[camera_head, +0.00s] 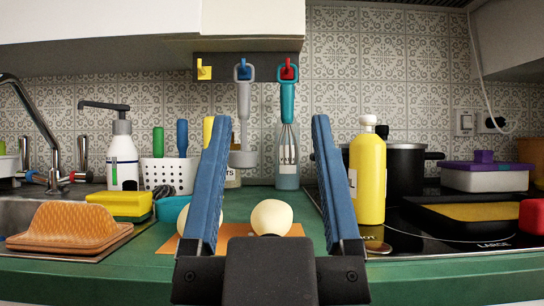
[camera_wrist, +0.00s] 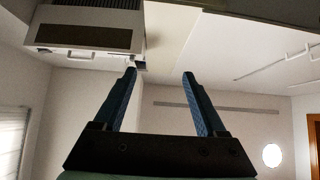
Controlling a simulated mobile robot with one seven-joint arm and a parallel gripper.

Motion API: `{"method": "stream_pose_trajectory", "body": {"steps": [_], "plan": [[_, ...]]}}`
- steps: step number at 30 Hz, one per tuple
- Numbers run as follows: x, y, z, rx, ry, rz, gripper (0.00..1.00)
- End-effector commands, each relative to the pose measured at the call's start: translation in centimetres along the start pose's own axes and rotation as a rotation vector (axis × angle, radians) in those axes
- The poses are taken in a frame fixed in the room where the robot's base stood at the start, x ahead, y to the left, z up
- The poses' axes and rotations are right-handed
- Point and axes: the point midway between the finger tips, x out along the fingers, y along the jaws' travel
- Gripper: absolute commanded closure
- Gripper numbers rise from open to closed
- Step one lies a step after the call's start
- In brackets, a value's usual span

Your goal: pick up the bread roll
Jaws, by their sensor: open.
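A pale, cream rounded item (camera_head: 271,217), possibly the bread roll, sits on an orange board (camera_head: 233,230) on the green counter. Another pale rounded item lies to its left, mostly hidden behind my left finger. I cannot tell for certain which is the bread roll. My gripper (camera_head: 272,122) is open, its two blue fingers pointing up in the head view, with the cream item showing between them. The fingers are nearer the camera than the board. In the wrist view my gripper (camera_wrist: 159,74) is open and empty; the counter is not seen there.
A yellow bottle (camera_head: 367,180) stands right of the board, before a black pot (camera_head: 405,168) on the hob. A ribbed orange-brown item (camera_head: 72,225), a yellow sponge (camera_head: 120,206) and a teal bowl (camera_head: 172,210) are at left. Utensils hang behind. The wrist view shows cabinets and ceiling.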

Motion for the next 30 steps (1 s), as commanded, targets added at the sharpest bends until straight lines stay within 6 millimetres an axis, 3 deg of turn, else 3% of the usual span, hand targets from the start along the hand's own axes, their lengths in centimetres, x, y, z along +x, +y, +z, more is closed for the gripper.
{"method": "stream_pose_trajectory", "body": {"steps": [1,4,8,12,17,21,25,30], "plan": [[2.5,0.0,-2.1,-0.001,-0.006,0.001,0.26],[4.9,0.1,-3.6,-0.006,-0.026,0.005,0.26],[8.2,0.4,-4.8,-0.022,-0.075,0.018,0.26],[11.8,0.8,-4.7,-0.054,-0.174,0.039,0.26],[15.7,1.5,-2.8,-0.105,-0.346,0.069,0.26],[18.2,2.1,0.0,-0.158,-0.543,0.092,0.26],[19.5,2.4,2.9,-0.209,-0.753,0.104,0.26],[19.6,2.2,6.1,-0.267,-1.047,0.097,0.26]]}}
